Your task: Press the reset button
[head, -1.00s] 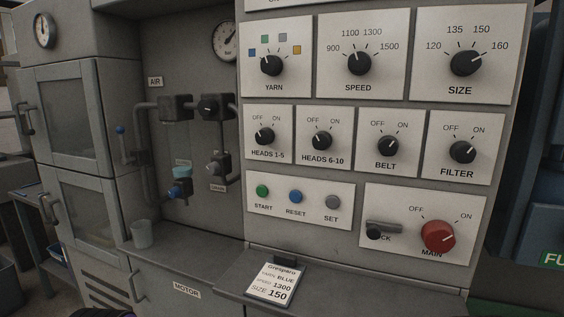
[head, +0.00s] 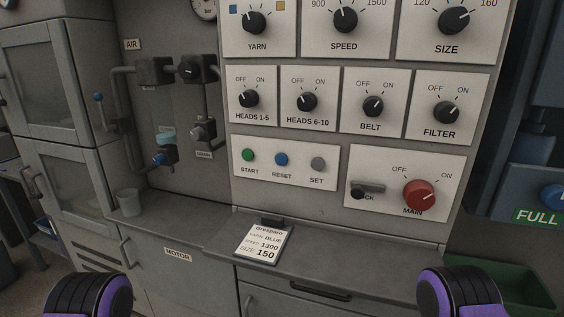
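The reset button (head: 281,159) is a small blue round button on a white plate (head: 300,183). It sits between the green start button (head: 248,155) and the grey set button (head: 318,163). Its label RESET is just below it, and nothing covers it. Neither gripper shows in the head view. Only black and purple rounded parts of my arms show at the lower left and lower right edges, well below and apart from the buttons.
A red MAIN knob (head: 419,195) and a lock lever (head: 368,187) are right of the buttons. A shelf (head: 330,267) juts out below, with an order card (head: 264,243) on it. A cup (head: 130,202) stands at left. Black knobs sit above.

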